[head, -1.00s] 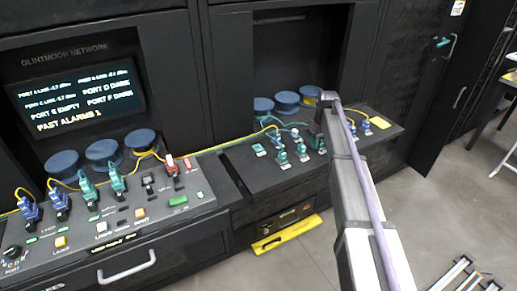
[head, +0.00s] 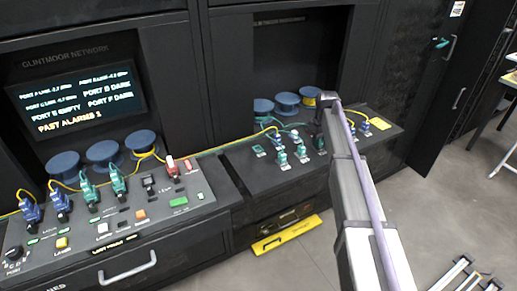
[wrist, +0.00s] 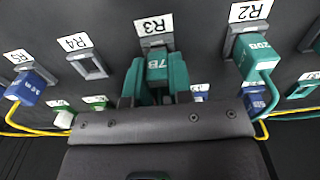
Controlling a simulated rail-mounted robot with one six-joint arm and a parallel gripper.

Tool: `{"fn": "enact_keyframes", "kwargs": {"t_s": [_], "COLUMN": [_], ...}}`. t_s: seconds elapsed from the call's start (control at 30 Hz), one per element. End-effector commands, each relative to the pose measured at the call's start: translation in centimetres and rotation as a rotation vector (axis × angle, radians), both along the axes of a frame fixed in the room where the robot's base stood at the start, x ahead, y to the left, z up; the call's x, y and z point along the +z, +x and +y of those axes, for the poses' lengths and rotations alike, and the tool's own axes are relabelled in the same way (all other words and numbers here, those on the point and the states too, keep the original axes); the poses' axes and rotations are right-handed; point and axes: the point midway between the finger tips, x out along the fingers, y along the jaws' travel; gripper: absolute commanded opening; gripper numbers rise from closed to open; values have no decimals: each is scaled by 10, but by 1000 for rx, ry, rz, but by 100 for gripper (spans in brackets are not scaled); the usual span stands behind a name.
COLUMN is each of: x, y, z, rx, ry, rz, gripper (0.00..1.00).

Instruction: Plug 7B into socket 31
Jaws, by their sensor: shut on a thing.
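Plug 7B (wrist: 157,68) is a green block marked "7B", in the middle of the wrist view. My gripper (wrist: 155,85) is shut on it, with a teal finger on either side. The plug's far end is at the socket frame under the label R3 (wrist: 155,42); I cannot tell how deep it sits. In the head view my gripper (head: 322,118) is over the right-hand panel, and the arm hides the plug there. No label reading 31 is legible in either view.
Green plug 20B (wrist: 256,52) sits at R2 on the right. R4 (wrist: 88,65) is an empty socket frame. A blue plug (wrist: 28,85) is at R5. Yellow and green cables run close by. The console (head: 110,225) with several plugs stands left.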

Motion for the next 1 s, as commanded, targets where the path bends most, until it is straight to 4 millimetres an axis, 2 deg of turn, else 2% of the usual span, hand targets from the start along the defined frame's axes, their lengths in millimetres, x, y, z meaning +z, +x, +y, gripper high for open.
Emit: {"fn": "enact_keyframes", "kwargs": {"t_s": [1.0], "x": [43], "y": [0], "z": [0], "rx": [0], "ry": [0], "rz": [0], "gripper": [0]}}
